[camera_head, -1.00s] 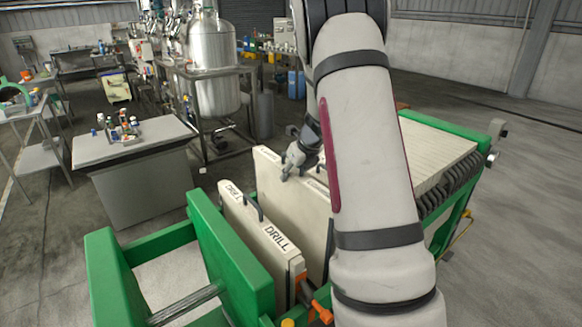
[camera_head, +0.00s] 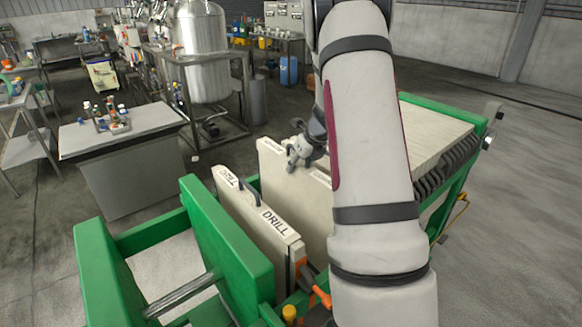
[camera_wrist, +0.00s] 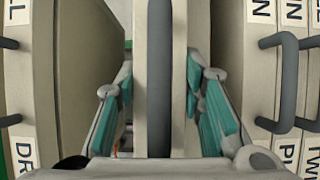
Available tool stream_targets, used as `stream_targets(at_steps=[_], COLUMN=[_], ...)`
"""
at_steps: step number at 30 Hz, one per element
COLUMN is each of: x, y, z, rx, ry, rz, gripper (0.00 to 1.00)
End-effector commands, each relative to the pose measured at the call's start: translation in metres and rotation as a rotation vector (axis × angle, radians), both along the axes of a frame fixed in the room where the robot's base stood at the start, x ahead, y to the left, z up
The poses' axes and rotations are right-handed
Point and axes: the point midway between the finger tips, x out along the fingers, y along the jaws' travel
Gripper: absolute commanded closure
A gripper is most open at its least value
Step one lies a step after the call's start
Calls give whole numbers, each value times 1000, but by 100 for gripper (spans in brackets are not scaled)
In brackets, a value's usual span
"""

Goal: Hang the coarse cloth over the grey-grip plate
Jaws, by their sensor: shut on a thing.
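The grey-grip plate, a pale upright slab (camera_wrist: 140,60), fills the middle of the wrist view with its grey grip (camera_wrist: 159,80) running along it. My gripper (camera_wrist: 160,88) has a teal-padded finger on each side of this plate and is shut on it. In the head view my gripper (camera_head: 300,150) is at the top edge of a pale plate (camera_head: 285,190), partly behind my arm. I cannot make out a separate coarse cloth in either view.
A plate labelled DRILL (camera_head: 255,220) stands to the left, beside the green press end (camera_head: 230,245). In the wrist view, labelled plates with grey handles stand left (camera_wrist: 20,90) and right (camera_wrist: 290,90). A pack of pale plates (camera_head: 440,130) lies behind my arm. A bench (camera_head: 120,135) is at left.

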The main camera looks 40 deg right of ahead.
Motion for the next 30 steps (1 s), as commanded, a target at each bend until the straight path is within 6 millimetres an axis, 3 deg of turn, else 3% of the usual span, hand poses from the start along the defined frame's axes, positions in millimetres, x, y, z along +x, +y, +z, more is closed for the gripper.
stream_targets(at_steps=[17, 30], x=[-1, -1], y=[-45, -44], z=[0, -34], rx=[-1, 0], ry=[-2, -1], rz=[-2, -2], gripper=[100, 100])
